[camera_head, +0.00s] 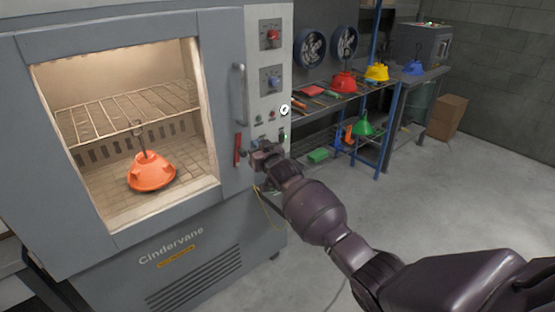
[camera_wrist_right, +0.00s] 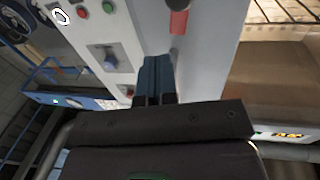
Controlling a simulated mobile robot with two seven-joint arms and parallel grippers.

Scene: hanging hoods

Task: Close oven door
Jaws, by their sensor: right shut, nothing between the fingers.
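The grey oven (camera_head: 175,250) stands at the left, with its door (camera_head: 222,110) across the front. The door has a large window, a vertical bar handle (camera_head: 239,95) and a red latch lever (camera_head: 237,150) near its right edge. The door looks flat against the oven front; I cannot tell whether a small gap remains. My right gripper (camera_head: 262,152) is shut and empty, just right of the red lever, in front of the control panel's lower part. In the right wrist view the closed fingers (camera_wrist_right: 155,80) point toward the panel, near the red lever (camera_wrist_right: 178,22). My left gripper is out of view.
An orange hood (camera_head: 151,173) is inside the oven, below a wire rack (camera_head: 125,108). The control panel (camera_head: 268,75) is right of the door. A blue-framed shelf (camera_head: 345,100) with coloured hoods stands behind my right arm. A cardboard box (camera_head: 447,117) and open floor are at right.

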